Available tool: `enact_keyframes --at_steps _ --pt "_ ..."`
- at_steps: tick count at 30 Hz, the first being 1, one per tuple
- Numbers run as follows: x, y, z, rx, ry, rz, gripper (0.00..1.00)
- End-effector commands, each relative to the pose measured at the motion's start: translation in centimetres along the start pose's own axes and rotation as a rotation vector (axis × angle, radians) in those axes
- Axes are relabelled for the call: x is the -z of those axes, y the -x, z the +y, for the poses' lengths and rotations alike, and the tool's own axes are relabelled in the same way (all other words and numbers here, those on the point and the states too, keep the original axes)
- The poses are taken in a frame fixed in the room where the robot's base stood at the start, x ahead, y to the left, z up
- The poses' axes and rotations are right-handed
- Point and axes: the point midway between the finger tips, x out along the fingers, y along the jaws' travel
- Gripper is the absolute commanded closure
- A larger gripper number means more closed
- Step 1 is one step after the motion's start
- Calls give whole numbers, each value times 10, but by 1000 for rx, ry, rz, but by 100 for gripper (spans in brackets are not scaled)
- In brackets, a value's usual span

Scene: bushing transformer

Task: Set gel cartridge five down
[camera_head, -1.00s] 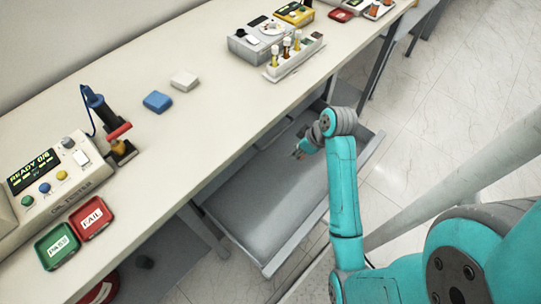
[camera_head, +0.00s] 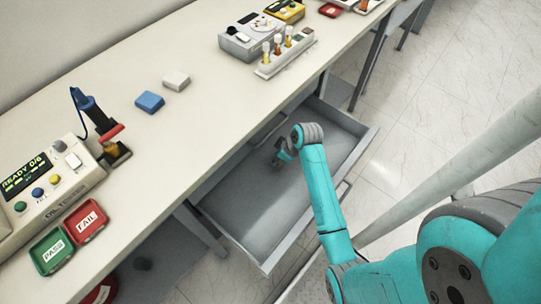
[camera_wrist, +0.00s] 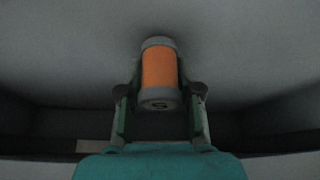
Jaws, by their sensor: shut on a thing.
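The gel cartridge (camera_wrist: 159,72) is an orange cylinder with grey ends, and its near end bears a dark mark that looks like a 5. My gripper (camera_wrist: 159,95) is shut on it, one finger on each side. In the head view my gripper (camera_head: 281,158) is inside the open grey drawer (camera_head: 250,215) under the bench. The cartridge cannot be made out there. In the wrist view a plain grey surface lies beyond the cartridge; I cannot tell whether they touch.
The bench top (camera_head: 190,120) is above and left of the drawer. It carries a tester (camera_head: 45,190), green PASS (camera_head: 52,250) and red FAIL (camera_head: 86,221) trays, a blue block (camera_head: 150,101) and a vial rack (camera_head: 286,55). The drawer floor looks otherwise clear.

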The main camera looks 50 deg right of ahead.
Motion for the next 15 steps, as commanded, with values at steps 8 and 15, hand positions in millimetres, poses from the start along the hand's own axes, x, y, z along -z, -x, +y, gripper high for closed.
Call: enact_keyframes --at_steps 8,15 --pt "22 -22 0 2 -2 -2 100" --pt "22 -23 0 0 0 0 100"
